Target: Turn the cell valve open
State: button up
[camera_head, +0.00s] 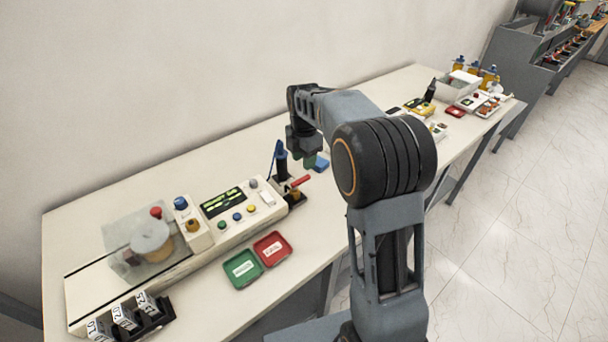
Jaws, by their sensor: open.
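A small valve-like fitting with a red lever (301,181) stands on a dark base at the right end of the long white console; I take it to be the cell valve. Its lever points to the right and slightly up, over a brass-coloured body (294,194). My gripper (309,160) hangs pointing down just behind the lever, apart from it in the picture. It is open, with nothing seen in it. The fingertips are small and dark here, and their exact height above the table cannot be told.
A dark blue upright tool (280,160) stands close left of my gripper. The console (237,210) has a display and coloured buttons. Green (243,268) and red (272,248) trays lie in front. A clear-shielded unit (150,238) stands left; bottles and boxes crowd the far right.

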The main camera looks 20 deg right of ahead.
aim_at(304, 178)
notch_tip(304, 178, down, 7)
jog(key=shift+r, duration=0.15)
jog(key=shift+c, duration=0.2)
grip_shut()
dwell(0.4)
